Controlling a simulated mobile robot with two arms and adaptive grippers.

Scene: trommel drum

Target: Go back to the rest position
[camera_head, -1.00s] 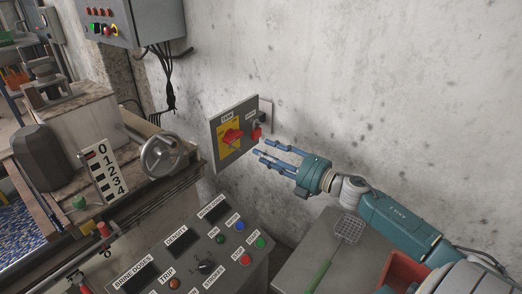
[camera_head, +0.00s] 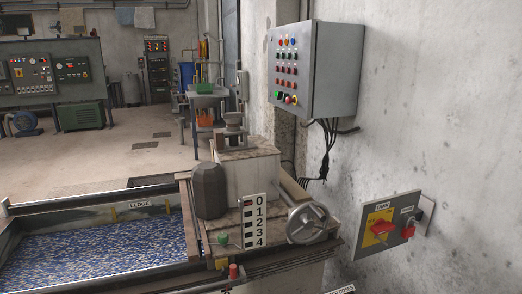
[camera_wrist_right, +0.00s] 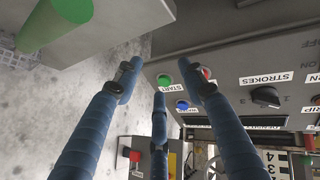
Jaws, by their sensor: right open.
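My right gripper (camera_wrist_right: 166,85) shows in the right wrist view with its blue fingers spread and nothing between them. Beyond the fingers is the grey control panel (camera_wrist_right: 225,60) with a green START button (camera_wrist_right: 164,79), a blue button (camera_wrist_right: 182,105) and a STROKES knob (camera_wrist_right: 265,97). I cannot tell the exact gap, but the fingers do not appear to grip anything. Neither of my grippers shows in the head view. The wall switch box (camera_head: 374,243) with its red handle on a yellow plate stands clear of my arm in the head view.
A green handle (camera_wrist_right: 55,22) lies on a grey surface (camera_wrist_right: 115,32) close to the right gripper. In the head view are a handwheel (camera_head: 307,222), a 0-to-4 scale (camera_head: 254,222), a wall cabinet (camera_head: 318,70) and a trough of blue bits (camera_head: 95,243). Open floor (camera_head: 140,145) lies behind.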

